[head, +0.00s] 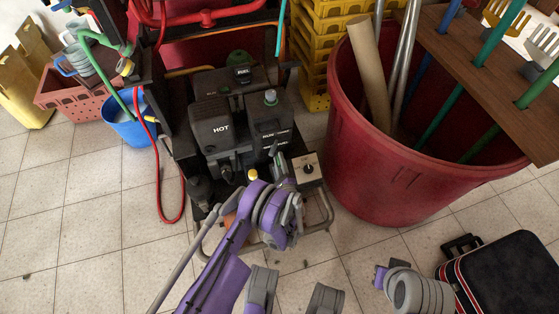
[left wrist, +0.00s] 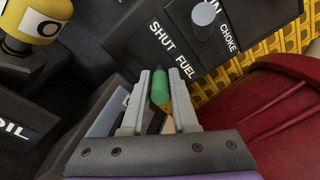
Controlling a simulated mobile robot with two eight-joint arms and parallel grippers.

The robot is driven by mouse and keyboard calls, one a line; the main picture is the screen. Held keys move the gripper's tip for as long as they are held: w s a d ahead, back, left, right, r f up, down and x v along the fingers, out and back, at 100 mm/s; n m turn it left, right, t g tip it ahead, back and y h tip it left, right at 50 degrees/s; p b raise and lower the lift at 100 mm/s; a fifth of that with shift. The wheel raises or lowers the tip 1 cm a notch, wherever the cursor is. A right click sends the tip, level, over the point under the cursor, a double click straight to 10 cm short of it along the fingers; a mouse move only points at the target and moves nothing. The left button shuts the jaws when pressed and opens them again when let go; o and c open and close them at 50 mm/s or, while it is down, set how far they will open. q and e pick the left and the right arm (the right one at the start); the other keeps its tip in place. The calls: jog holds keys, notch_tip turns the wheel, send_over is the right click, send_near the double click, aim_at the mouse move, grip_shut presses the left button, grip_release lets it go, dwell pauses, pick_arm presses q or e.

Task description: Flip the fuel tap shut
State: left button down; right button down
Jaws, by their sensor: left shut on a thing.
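The fuel tap has a green-tipped lever (left wrist: 160,88) with a yellow-orange lower part, below the "SHUT FUEL" lettering in the left wrist view. My left gripper (left wrist: 161,100) has its two grey fingers on either side of the lever and is shut on it. In the head view my left gripper (head: 276,157) is at the front right of the dark engine (head: 225,125), and the tap is too small and covered to make out there. The lever's exact angle is hard to tell.
A grey choke knob (left wrist: 204,14) sits close beside the tap. A yellow oil cap (left wrist: 38,20) is to the left. A dial box (head: 307,168) and a red bin (head: 365,170) stand to the right of the engine. A black case (head: 505,275) lies at lower right.

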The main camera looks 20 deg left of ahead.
pick_arm(q)
jog(key=shift+s+a+r+m+t+h, duration=0.1)
jog(key=shift+a+m+t+h, duration=0.2)
jog(key=shift+h, duration=0.3)
jog(key=shift+a+m+t+h, duration=0.2)
jog(key=shift+m+h, duration=0.2)
jog(key=shift+h, duration=0.2)
jog(key=shift+a+m+t+h, duration=0.15)
jog(key=shift+m+t+h, duration=0.15)
jog(key=shift+m+h, duration=0.4)
jog(key=shift+a+m+t+h, duration=0.15)
jog(key=shift+m+t+h, duration=0.25)
jog(key=shift+h, duration=0.5)
jog(key=shift+m+h, duration=0.3)
jog(key=shift+h, duration=0.2)
jog(key=shift+s, duration=0.1)
jog(key=c, duration=1)
grip_release()
